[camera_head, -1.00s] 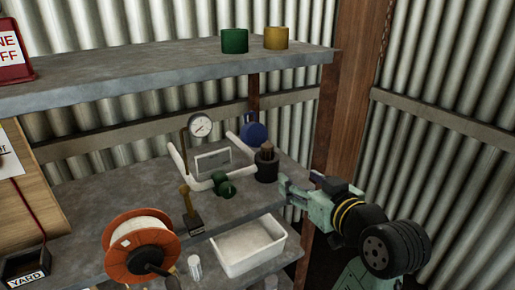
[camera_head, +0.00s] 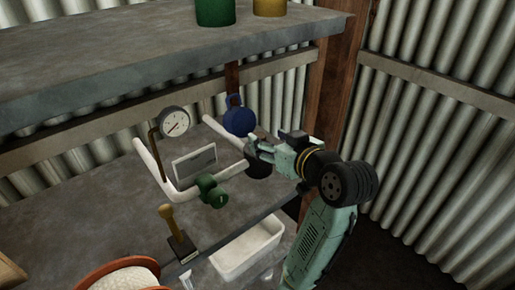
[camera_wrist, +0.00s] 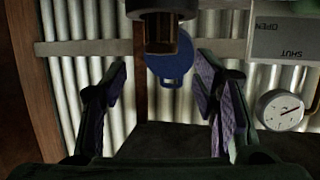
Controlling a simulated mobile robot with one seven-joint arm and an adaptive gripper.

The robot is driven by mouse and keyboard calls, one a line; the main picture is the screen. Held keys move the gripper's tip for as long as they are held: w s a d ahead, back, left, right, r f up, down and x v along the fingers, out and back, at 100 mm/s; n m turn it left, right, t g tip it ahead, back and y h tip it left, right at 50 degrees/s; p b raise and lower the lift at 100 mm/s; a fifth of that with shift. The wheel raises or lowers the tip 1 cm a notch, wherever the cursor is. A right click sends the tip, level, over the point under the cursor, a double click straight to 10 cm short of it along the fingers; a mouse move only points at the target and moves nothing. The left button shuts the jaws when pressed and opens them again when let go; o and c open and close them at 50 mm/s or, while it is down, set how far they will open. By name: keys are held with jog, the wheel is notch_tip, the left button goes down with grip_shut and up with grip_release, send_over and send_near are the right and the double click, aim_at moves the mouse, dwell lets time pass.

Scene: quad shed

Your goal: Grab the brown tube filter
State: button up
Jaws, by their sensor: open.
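The brown tube filter (camera_wrist: 161,33) shows in the wrist view at the top centre, joined to a dark round base (camera_wrist: 160,5). That view is upside down. In the head view the black base (camera_head: 258,170) stands on the lower shelf and my gripper hides most of the brown tube. My gripper (camera_head: 256,146) is at the tube there. In the wrist view my gripper (camera_wrist: 162,68) is open, its purple-padded fingers apart. The tube's end lies between the lines of the two fingertips, near their level. I see no finger touching it.
A blue round thing (camera_head: 239,119) is just behind. White pipework with a pressure gauge (camera_head: 175,121) and green valve (camera_head: 212,190) stands left. A white bin (camera_head: 243,252) is below. The upper shelf (camera_head: 180,58) overhangs the back.

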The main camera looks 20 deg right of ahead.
aim_at(258, 134)
jog(key=shift+f+p+x, duration=0.15)
jog(key=shift+p+x, duration=0.3)
jog(key=shift+x, duration=1.1)
jog(key=shift+f+p+x, duration=0.15)
jog(key=shift+p+x, duration=0.25)
jog(key=shift+x, duration=1.15)
jog(key=shift+s+a, duration=0.1)
jog(key=shift+s, duration=0.05)
jog(key=shift+c, duration=0.5)
jog(key=c, duration=1.2)
jog(key=shift+r, duration=0.1)
